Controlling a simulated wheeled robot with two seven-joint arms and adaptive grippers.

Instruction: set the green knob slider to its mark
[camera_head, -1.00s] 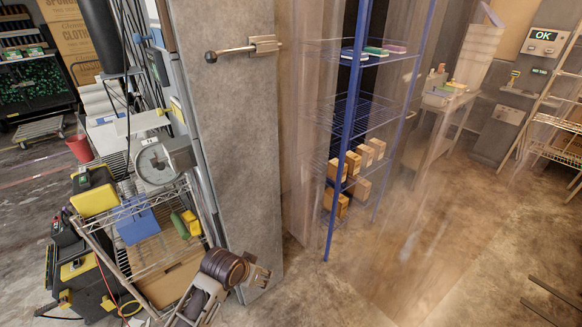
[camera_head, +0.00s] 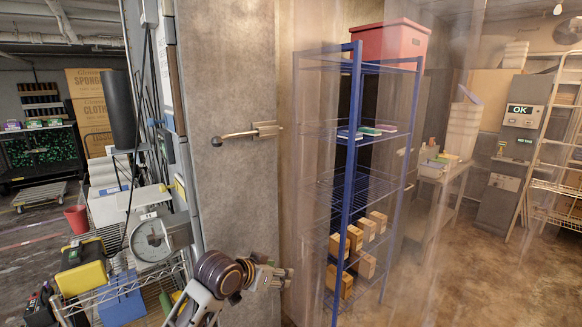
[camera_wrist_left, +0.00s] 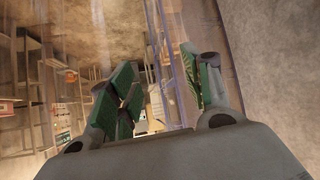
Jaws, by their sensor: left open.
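I cannot make out a green knob slider or its mark in either view. A grey wall unit (camera_head: 522,117) with a lit OK display (camera_head: 527,109) stands at the far right, too small to read for a knob. My left gripper (camera_head: 284,278) is in front of the grey slab door, below its lever handle, far from the wall unit. In the left wrist view its green-padded fingers (camera_wrist_left: 163,88) are spread apart with nothing held between them. My right gripper is not in view.
The grey door (camera_head: 235,80) with a lever handle (camera_head: 247,134) stands left of a clear strip curtain (camera_head: 307,190). Behind it is a blue wire rack (camera_head: 346,190) with cartons (camera_head: 368,229). A cart with a scale (camera_head: 150,238) is at left. Floor at right is open.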

